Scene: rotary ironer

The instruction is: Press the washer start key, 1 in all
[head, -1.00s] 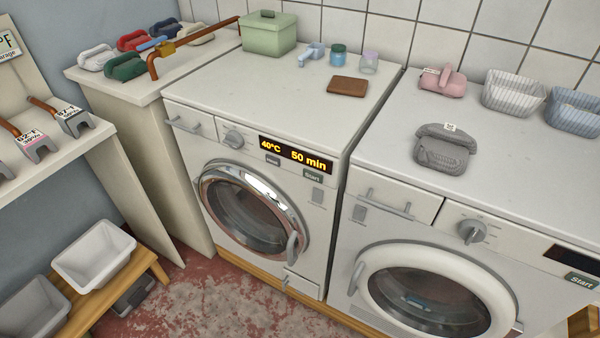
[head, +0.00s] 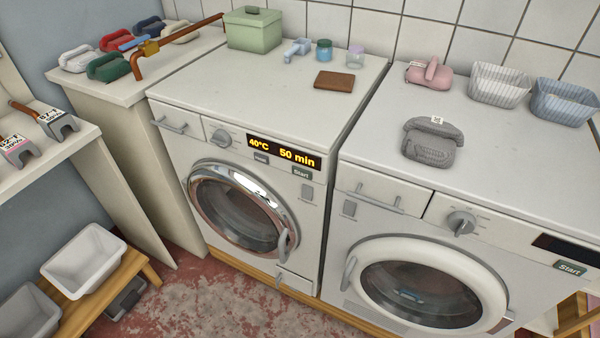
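The left front-loading machine, which I take as the washer (head: 262,92), has a lit display (head: 285,152) reading 40°C and 50 min. Its small Start key (head: 302,172) sits just below the display's right end, and another small key (head: 261,158) sits below the left end. Its round dial (head: 221,136) is left of the display. Its chrome-ringed door (head: 240,210) looks shut. Neither of my grippers is in view, and nothing covers the Start key.
A second machine (head: 385,172) on the right has a dark display (head: 566,250) and its own Start key (head: 569,268). A green box (head: 252,32), a brown wallet-like item (head: 334,80) and small containers stand on the left machine. The floor (head: 215,300) in front looks clear.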

